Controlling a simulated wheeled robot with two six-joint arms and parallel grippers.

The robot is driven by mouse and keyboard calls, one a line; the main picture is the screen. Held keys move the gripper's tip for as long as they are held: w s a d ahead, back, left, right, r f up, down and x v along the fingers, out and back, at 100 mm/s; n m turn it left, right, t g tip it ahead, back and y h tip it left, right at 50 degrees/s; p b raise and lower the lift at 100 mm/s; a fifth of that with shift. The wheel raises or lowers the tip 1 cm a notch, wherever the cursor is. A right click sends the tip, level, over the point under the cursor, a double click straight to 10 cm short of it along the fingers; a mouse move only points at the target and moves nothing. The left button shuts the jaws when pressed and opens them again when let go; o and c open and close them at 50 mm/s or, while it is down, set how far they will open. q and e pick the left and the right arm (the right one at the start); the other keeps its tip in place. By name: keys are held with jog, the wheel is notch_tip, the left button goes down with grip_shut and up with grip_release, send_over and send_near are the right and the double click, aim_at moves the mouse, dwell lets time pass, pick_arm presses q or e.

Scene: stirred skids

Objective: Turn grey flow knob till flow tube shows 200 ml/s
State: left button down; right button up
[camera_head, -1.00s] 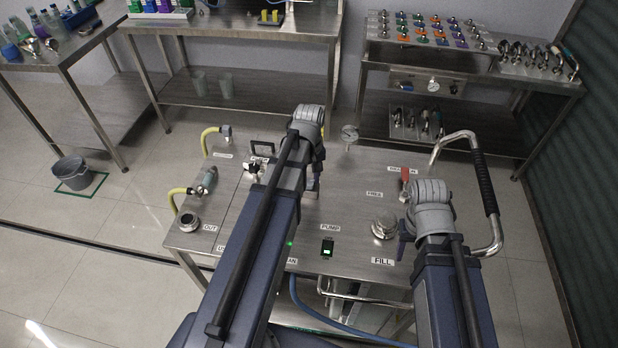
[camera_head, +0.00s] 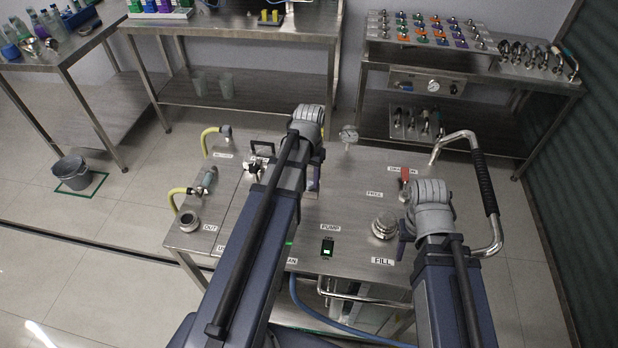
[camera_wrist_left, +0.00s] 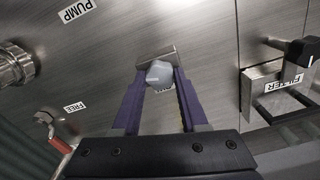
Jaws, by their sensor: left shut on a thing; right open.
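The grey flow knob (camera_wrist_left: 159,73) shows in the left wrist view as a faceted grip on a steel stem, standing on the skid's metal top. My left gripper (camera_wrist_left: 158,85) is shut on it, one purple finger on each side. In the head view my left gripper (camera_head: 315,183) is mostly hidden behind its own wrist, and so is the knob. A label under the knob is mostly covered. A clear tube fitting (camera_head: 207,180) lies by the yellow hose at the left; I cannot tell whether it is the flow tube, and no reading is legible. My right gripper (camera_head: 403,238) is open, near the FILL label.
The skid top (camera_head: 345,205) carries a lit green switch (camera_head: 327,247), a round steel cap (camera_head: 384,226), a red-handled valve (camera_head: 405,175) and a dial gauge (camera_head: 349,133). A filter bracket (camera_wrist_left: 275,90) stands right of my left fingers. A bent handrail (camera_head: 485,185) rises at the right.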

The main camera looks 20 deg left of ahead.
aim_at(309, 182)
pick_arm(q)
jog(key=shift+m, duration=1.1)
jog(key=shift+c, duration=2.2)
grip_release()
notch_tip(309, 182, up, 8)
jog(key=p, duration=0.8)
jog(key=shift+f, duration=0.1)
pick_arm(e)
notch_tip(309, 182, up, 8)
pick_arm(q)
jog(key=shift+s+f, duration=0.1)
jog(key=shift+s, duration=0.05)
pick_arm(e)
jog(key=shift+s+f, duration=0.1)
jog(key=shift+f, duration=0.05)
